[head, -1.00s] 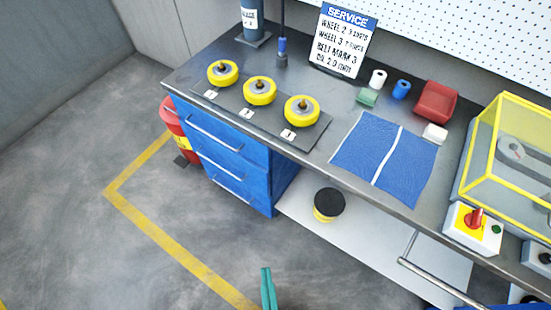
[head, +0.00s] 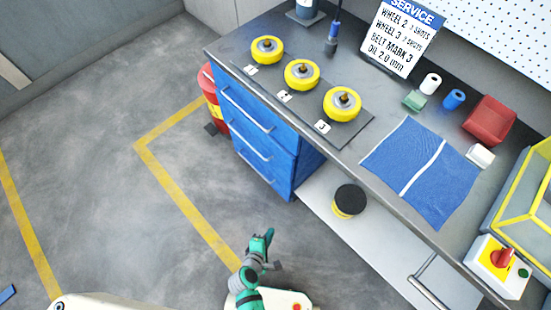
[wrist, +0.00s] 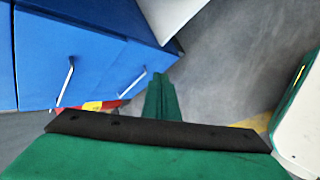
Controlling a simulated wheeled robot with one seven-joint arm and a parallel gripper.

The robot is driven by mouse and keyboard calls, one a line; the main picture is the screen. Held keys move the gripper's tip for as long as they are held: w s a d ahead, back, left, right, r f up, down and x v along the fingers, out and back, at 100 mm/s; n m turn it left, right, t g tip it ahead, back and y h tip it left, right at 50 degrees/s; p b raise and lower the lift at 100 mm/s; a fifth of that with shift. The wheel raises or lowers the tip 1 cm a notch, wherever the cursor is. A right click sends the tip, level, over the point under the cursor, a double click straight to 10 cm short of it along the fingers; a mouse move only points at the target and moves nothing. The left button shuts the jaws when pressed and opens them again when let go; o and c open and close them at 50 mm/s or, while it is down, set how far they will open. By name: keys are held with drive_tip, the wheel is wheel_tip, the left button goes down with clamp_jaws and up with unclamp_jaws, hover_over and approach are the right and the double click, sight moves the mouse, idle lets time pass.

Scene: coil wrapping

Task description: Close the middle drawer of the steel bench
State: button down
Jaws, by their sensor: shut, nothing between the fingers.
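The steel bench (head: 345,160) has a blue drawer unit (head: 297,170) under its left end, with bar handles one above another. The middle drawer (head: 252,146) is in the stack between the upper and lower fronts. I cannot tell clearly how far it stands out. My gripper (head: 264,240) is in front of the unit, over the floor, apart from the drawers. In the wrist view my green fingers (wrist: 160,97) are together and empty. The blue fronts (wrist: 70,55) with two handles show to their left.
Yellow wheels (head: 302,74), a blue cloth (head: 420,170) and a service sign (head: 400,38) are on the benchtop. A red extinguisher (head: 210,95) stands left of the drawers. A black-and-yellow round item (head: 348,201) sits on the lower shelf.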

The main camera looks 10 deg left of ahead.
drive_tip(key=w+a+n+t+h, duration=0.1)
drive_tip(key=w+a+n+h, duration=0.1)
drive_tip(key=w+n, duration=0.3)
drive_tip(key=n+t+h, duration=0.4)
drive_tip(key=n+h, duration=0.1)
drive_tip(key=h, duration=0.2)
approach(282, 153)
drive_tip(key=x, duration=0.6)
drive_tip(key=shift+w, duration=0.2)
drive_tip(key=shift+w+d, duration=0.1)
drive_tip(key=shift+d, duration=0.1)
